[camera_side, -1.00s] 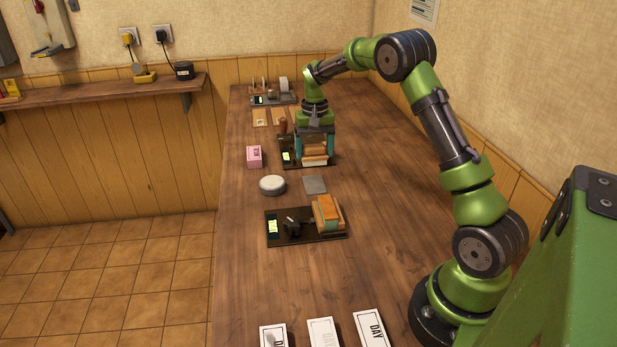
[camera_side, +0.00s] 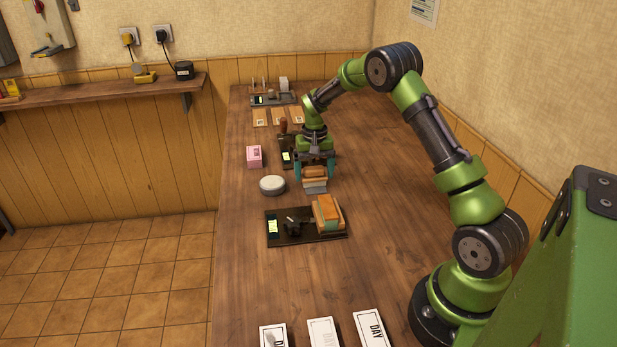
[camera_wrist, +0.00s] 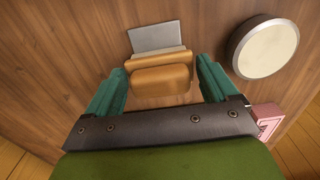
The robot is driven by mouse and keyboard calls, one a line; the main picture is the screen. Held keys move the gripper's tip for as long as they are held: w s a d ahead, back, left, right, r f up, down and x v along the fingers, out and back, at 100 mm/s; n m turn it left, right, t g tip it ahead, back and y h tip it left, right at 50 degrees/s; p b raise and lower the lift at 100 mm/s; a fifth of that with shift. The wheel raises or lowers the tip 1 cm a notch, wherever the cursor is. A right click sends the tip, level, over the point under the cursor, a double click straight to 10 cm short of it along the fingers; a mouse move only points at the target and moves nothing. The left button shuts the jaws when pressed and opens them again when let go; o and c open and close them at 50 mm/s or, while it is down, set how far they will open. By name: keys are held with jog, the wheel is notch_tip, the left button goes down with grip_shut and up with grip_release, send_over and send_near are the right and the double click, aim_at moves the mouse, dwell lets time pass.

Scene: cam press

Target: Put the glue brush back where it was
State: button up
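My gripper (camera_side: 315,178) is over the middle of the table, with its teal fingers on either side of a tan wooden block (camera_wrist: 160,78). The block has a rounded upper part and a pale lower part, and also shows in the side view (camera_side: 315,171). No thing is clearly a glue brush. A brown upright handle (camera_side: 283,126) stands at the dark tray behind my gripper, which is partly hidden.
A round white-topped dish (camera_side: 272,185) lies left of the plate, a pink box (camera_side: 254,156) beyond it. Nearer is a dark tray (camera_side: 313,238) with an orange-and-green block (camera_side: 327,212). Cards (camera_side: 371,329) lie at the front. A rack (camera_side: 272,100) stands far back.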

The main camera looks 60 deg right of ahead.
aim_at(314, 168)
jog(key=shift+o, duration=0.9)
jog(key=shift+r, duration=0.1)
notch_tip(314, 168, up, 12)
jog(key=s+a+r+n+t, duration=0.15)
jog(key=s+a+r, duration=0.25)
jog(key=a+r, duration=0.4)
jog(key=s+a+r+n+t+y, duration=0.2)
jog(key=s+a+t, duration=0.3)
jog(key=s+a, duration=1.1)
jog(key=s+n, duration=0.1)
jog(key=s, duration=0.1)
jog(key=shift+s+t, duration=0.35)
jog(key=shift+s, duration=0.05)
